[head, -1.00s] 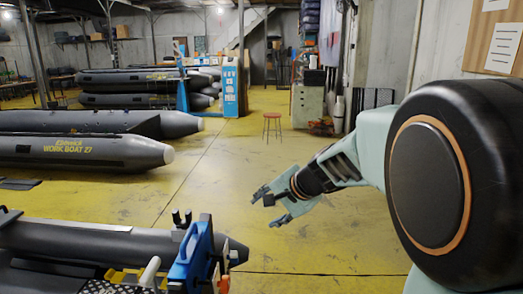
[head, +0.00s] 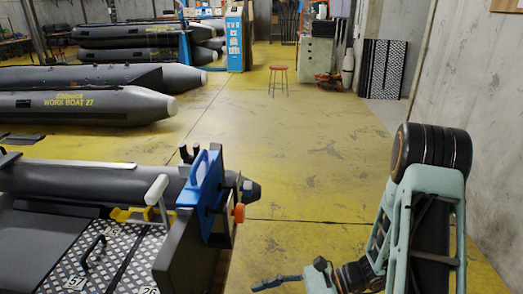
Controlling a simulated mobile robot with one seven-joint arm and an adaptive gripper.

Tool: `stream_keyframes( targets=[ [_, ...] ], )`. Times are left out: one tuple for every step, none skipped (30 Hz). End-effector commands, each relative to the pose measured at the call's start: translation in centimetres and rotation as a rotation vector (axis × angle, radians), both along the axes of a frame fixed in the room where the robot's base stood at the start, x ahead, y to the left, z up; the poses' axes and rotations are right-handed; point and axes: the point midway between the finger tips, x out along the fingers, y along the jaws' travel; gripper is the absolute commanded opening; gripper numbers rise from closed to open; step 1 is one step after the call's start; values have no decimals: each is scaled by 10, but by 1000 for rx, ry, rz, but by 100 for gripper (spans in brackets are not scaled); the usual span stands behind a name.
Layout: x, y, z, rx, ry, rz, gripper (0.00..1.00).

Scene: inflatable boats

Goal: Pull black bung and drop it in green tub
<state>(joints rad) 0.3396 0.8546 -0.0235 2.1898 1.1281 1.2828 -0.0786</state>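My gripper (head: 277,284) is at the bottom edge, right of the near boat and apart from it. Only part of it shows, a dark finger pointing left, so its opening cannot be judged. The near grey inflatable boat (head: 85,188) lies at the lower left, with its dark transom (head: 190,250) facing right. I cannot make out a black bung on the transom, whose outer face is turned mostly away. No green tub is in view.
A blue bracket (head: 203,182) and an orange knob (head: 239,213) stick out at the transom. Work Boat 27 (head: 90,105) lies behind. A red stool (head: 278,78) stands farther back. Yellow floor (head: 310,160) is clear between boats and right wall.

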Motion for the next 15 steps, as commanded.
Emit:
stream_keyframes(
  targets=[
    [-7,2,-9,68,43,-35,48],
    [-10,3,-9,105,61,-53,48],
    [-13,5,-8,152,84,-76,48],
    [-15,7,-7,186,99,-90,48],
    [-16,7,-6,213,111,-104,48],
    [-17,8,-4,249,125,-121,48],
    [-18,8,-3,271,133,-131,48],
    [-18,9,-1,291,140,-140,48],
    [-19,9,0,311,148,-151,48],
    [-19,9,1,322,152,-157,48],
    [-19,9,2,332,155,-162,48],
    [-19,9,3,342,159,-165,48],
    [-19,9,4,347,160,-168,48],
    [-20,9,4,350,161,-169,48],
    [-20,9,5,351,161,-170,48]
  ],
)
